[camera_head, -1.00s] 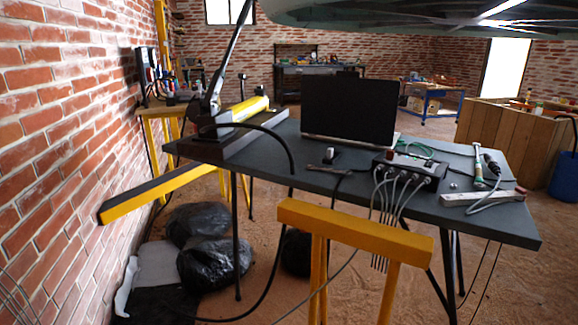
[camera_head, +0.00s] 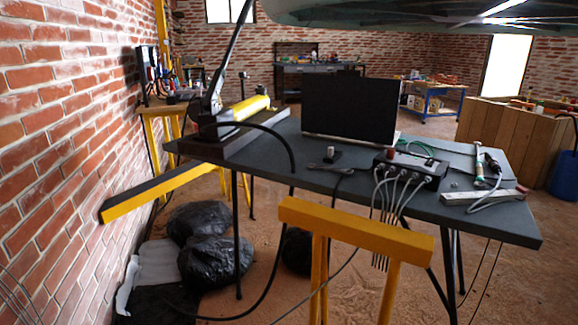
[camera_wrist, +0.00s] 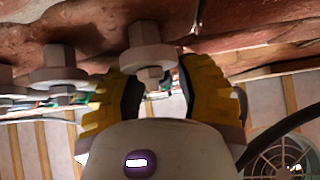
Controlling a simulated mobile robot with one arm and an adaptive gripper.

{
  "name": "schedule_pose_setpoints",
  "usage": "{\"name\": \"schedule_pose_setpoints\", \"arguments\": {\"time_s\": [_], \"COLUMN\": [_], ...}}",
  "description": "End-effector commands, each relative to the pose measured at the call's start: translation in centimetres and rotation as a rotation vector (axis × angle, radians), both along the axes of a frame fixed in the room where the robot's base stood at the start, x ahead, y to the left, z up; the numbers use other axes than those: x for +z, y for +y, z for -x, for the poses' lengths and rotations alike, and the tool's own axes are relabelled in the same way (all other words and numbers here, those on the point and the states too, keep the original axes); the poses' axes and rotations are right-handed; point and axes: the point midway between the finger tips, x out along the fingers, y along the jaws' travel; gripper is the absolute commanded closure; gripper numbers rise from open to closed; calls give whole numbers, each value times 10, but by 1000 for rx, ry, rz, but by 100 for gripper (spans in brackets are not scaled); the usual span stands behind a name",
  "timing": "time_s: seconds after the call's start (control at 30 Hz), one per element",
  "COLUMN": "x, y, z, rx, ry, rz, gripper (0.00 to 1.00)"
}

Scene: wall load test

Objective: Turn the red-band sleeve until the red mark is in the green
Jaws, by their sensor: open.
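In the wrist view, my gripper (camera_wrist: 155,88) has two yellow-and-black fingers spread apart. A pale grey stepped fitting (camera_wrist: 148,56), with a wide collar and a narrower faceted end, points down from the brick surface between the fingers. Its narrow end reaches the gap near the fingertips, and I cannot tell whether either finger touches it. I cannot make out a red band, a red mark or a green zone on it. My gripper does not show in the head view.
A similar grey fitting (camera_wrist: 60,66) is left of the fingers in the wrist view. The brick surface (camera_wrist: 240,22) lies close beyond the fingertips. In the head view, a dark table (camera_head: 470,215) holds a laptop (camera_head: 348,110); a yellow trestle (camera_head: 355,228) stands in front.

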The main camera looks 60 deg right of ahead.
Motion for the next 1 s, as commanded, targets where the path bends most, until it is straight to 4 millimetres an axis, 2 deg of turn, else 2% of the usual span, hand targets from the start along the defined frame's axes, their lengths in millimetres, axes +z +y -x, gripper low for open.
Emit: {"name": "schedule_pose_setpoints", "arguments": {"time_s": [0.17,0.2,0.6,1.0], "x": [0,0,0,-2], "y": [-1,-1,-1,-2], "z": [-1,-1,0,0], "rx": [-4,-4,-2,52], "ry": [0,0,0,-7], "rz": [0,0,-1,-7], "gripper": [66,60,100,100]}}
